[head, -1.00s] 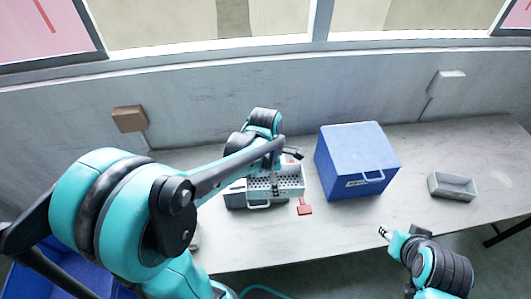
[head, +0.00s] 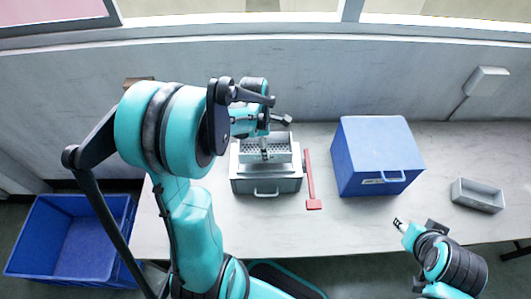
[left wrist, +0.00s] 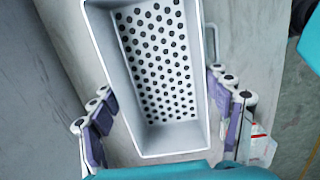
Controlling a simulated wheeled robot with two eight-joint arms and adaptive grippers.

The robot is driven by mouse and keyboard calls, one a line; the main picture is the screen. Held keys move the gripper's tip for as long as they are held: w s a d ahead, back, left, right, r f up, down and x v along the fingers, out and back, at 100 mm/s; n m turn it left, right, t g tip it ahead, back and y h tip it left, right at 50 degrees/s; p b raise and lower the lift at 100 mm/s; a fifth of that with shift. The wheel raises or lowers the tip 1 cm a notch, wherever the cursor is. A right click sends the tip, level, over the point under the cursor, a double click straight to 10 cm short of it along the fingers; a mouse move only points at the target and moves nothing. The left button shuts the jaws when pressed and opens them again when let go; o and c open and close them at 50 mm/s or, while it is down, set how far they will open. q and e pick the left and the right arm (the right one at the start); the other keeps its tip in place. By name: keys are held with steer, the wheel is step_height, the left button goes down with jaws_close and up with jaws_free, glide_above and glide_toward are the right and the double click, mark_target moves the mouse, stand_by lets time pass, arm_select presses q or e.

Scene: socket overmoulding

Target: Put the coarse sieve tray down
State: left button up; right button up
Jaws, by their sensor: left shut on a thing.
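The coarse sieve tray (head: 283,151) is a pale grey rectangular tray with a floor full of round holes. In the head view it is over the back part of a grey box with a front handle (head: 265,186); I cannot tell whether they touch. My left gripper (head: 264,154) is shut on the tray. In the left wrist view the tray (left wrist: 172,142) lies between the two finger sets and looks empty. My right gripper (head: 398,222) is at the table's front edge, apart from everything; its fingers are too small to judge.
A red long-handled tool (head: 311,182) lies just right of the grey box. A blue box (head: 372,150) stands further right, then a small grey tray (head: 478,197). A blue crate (head: 70,240) is on the floor at left. The table (head: 350,225) front is clear.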

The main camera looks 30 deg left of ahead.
arm_select(q)
step_height(320, 180, down, 4)
steer(key=shift+f+b, duration=0.1)
steer(key=shift+b, duration=0.7)
steer(key=shift+r, duration=0.2)
steer(key=shift+f, duration=0.1)
steer(key=shift+f, duration=0.15)
steer(key=o, duration=1.3)
steer(key=shift+c, duration=0.2)
